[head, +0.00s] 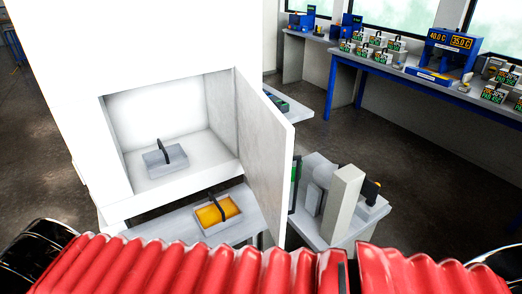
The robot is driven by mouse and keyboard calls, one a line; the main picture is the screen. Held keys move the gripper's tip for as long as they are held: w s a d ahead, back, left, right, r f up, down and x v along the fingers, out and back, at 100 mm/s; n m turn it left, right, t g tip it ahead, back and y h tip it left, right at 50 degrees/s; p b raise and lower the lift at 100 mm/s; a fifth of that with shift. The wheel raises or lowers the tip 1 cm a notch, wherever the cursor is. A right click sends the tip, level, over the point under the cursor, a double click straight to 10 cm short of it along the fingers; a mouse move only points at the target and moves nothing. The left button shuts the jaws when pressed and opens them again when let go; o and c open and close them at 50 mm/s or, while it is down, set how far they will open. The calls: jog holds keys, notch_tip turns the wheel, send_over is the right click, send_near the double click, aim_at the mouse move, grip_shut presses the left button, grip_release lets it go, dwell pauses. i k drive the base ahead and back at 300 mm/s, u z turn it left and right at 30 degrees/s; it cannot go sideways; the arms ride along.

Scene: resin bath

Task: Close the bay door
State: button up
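The bay door (265,150) is a flat pale grey panel at the right side of the white cabinet's (60,100) opening. It stands wide open, swung outward towards me, with its free edge at the near right. The bay (150,110) is open to view, with white walls and floor. Inside it sits a grey tray (165,163) with a dark upright handle. I cannot make out my gripper in the head view.
A tray of yellow-orange content (218,213) with a dark handle sits on a grey bench (165,232) below the bay. Right of the door, grey equipment (343,205) stands close by. Blue benches (400,72) with several displays line the back right. Dark floor shows between.

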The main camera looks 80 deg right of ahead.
aim_at(266, 138)
jog(key=k, duration=2.85)
jog(key=z, duration=1.05)
jog(key=i, duration=1)
